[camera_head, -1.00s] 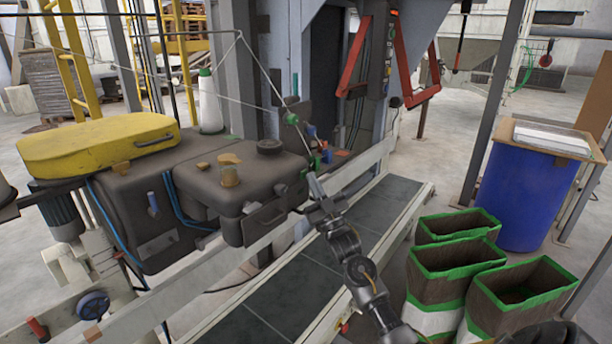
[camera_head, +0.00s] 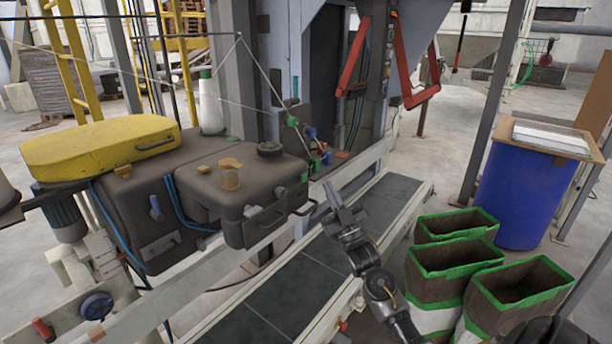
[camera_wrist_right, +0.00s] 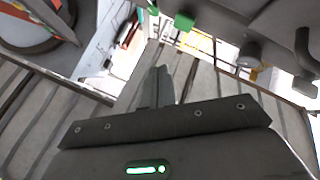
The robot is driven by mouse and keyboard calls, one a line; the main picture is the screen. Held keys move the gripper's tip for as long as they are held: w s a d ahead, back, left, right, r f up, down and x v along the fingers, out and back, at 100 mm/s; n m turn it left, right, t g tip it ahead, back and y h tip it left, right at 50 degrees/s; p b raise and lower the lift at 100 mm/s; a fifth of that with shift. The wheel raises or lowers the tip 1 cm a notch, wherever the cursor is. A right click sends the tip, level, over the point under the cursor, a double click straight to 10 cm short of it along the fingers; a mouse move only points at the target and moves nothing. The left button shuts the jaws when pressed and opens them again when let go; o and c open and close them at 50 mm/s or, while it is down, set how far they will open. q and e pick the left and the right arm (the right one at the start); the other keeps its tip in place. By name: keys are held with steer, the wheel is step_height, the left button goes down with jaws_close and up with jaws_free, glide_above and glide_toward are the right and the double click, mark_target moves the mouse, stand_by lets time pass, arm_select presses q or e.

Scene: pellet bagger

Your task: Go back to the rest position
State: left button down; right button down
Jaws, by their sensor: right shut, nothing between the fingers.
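My right gripper (camera_head: 333,194) shows in the head view above the conveyor belt, just right of the dark machine head (camera_head: 250,190). Its fingers are shut, empty and clear of the machine. In the right wrist view the closed fingers (camera_wrist_right: 163,88) point up the picture, with a green-ended part (camera_wrist_right: 184,22) beyond them. My left gripper is not in the head view.
The conveyor (camera_head: 300,284) runs diagonally below my right arm. Several open bags with green rims (camera_head: 440,259) stand to its right. A blue barrel (camera_head: 525,200) with a board on top stands behind them. A yellow cover (camera_head: 95,150) lies at left.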

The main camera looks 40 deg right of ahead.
steer(key=shift+s+d, duration=0.25)
steer(key=shift+s, duration=0.6)
